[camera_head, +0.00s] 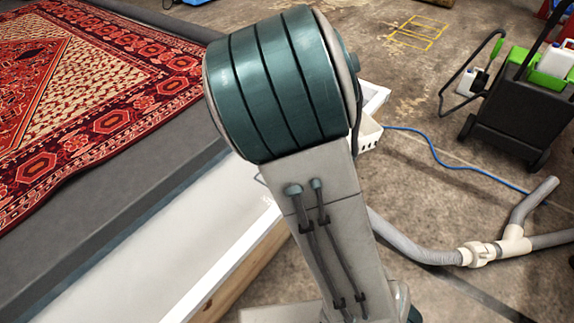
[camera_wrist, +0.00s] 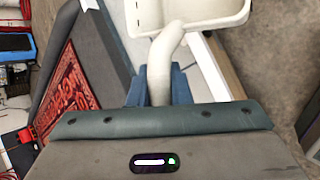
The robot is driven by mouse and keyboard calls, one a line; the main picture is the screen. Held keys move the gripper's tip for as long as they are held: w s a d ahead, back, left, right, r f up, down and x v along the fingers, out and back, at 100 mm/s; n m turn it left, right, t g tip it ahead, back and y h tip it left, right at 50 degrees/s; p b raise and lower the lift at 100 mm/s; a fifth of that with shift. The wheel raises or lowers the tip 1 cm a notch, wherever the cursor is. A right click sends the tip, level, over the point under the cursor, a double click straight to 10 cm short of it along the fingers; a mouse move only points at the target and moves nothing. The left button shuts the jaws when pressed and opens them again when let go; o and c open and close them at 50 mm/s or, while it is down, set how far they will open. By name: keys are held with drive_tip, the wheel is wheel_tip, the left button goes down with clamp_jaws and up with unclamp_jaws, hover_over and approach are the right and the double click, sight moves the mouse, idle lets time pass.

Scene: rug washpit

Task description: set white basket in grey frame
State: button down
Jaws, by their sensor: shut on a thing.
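The white basket (camera_wrist: 222,21) is at the top of the wrist view, cut off by the picture's edge. A thick, curved white handle (camera_wrist: 160,68) runs from its near rim down between my gripper's blue fingers. My gripper (camera_wrist: 160,85) is shut on this handle. In the head view a small part of the basket (camera_head: 369,133), with holes in its wall, shows to the right of my arm. My arm hides the rest of it and my gripper there. I cannot make out the grey frame in either view.
A red patterned rug (camera_head: 90,85) lies on the grey bed at left, beside a white-edged trough (camera_head: 150,265). A grey pipe (camera_head: 425,252), a blue hose (camera_head: 435,150) and a black cart (camera_head: 515,115) are on the right. Concrete floor between them is open.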

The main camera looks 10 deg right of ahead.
wheel_tip(320, 180, up, 5)
drive_tip(key=p, duration=0.3)
drive_tip(key=shift+f, duration=0.2)
drive_tip(key=shift+w+f+b, duration=0.1)
drive_tip(key=shift+f+b, duration=0.25)
drive_tip(key=shift+b, duration=0.1)
drive_tip(key=shift+w+a, duration=0.1)
drive_tip(key=shift+w, duration=0.1)
drive_tip(key=shift+r, duration=0.1)
drive_tip(key=shift+s, duration=0.25)
drive_tip(key=w+a+f+n+y, duration=0.1)
drive_tip(key=a+f, duration=0.5)
drive_tip(key=f, duration=0.6)
drive_tip(key=w+a+f+n+y, duration=0.2)
drive_tip(key=a+f+n, duration=0.2)
drive_tip(key=f, duration=0.7)
drive_tip(key=shift+w+a+f+y, duration=0.3)
drive_tip(key=shift+a+f, duration=0.1)
drive_tip(key=shift+a, duration=0.6)
